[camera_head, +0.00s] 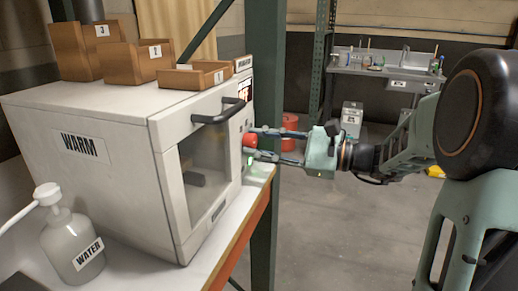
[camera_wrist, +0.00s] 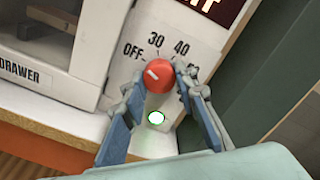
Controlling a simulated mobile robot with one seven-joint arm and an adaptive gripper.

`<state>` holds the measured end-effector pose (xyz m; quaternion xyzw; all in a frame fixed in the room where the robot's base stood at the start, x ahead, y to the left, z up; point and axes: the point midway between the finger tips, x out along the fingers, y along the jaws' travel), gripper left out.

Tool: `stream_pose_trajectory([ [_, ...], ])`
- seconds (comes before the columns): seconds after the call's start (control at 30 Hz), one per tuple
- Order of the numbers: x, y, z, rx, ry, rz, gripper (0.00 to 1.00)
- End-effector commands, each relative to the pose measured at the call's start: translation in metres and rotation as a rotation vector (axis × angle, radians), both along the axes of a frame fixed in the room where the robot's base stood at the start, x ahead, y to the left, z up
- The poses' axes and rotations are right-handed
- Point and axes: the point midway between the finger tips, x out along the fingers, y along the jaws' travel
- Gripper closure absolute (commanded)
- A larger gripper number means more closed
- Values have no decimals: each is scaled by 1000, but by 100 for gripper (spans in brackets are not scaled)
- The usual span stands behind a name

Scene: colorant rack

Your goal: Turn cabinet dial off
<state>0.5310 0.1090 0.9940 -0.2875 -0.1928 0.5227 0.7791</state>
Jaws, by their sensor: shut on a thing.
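The red cabinet dial (camera_wrist: 159,76) is on the white control panel, with OFF, 30 and 40 printed around its upper side. A short white mark on its face points left and slightly up, on the OFF side. My gripper (camera_wrist: 160,84) is shut on the dial, with one finger at its left and one at its right. The right finger hides part of another label. In the head view, the dial (camera_head: 249,140) shows between the fingertips of my gripper (camera_head: 264,143) at the front right of the white WARM cabinet (camera_head: 110,165).
The cabinet door has a dark handle (camera_head: 218,110) left of my gripper. A green post (camera_head: 264,215) stands close behind the fingers. A WATER bottle (camera_head: 72,245) stands at the left. Open floor lies to the right.

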Motion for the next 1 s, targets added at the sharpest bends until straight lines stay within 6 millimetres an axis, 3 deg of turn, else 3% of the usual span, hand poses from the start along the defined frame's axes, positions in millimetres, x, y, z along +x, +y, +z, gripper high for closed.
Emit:
stream_pose_trajectory([
  [0.73,0,0,0,-37,-88,-1,97],
  [0.77,0,0,0,-37,-88,-1,71],
  [0.9,0,0,0,-37,-88,-1,56],
  [1.0,0,0,0,-36,-87,-1,56],
])
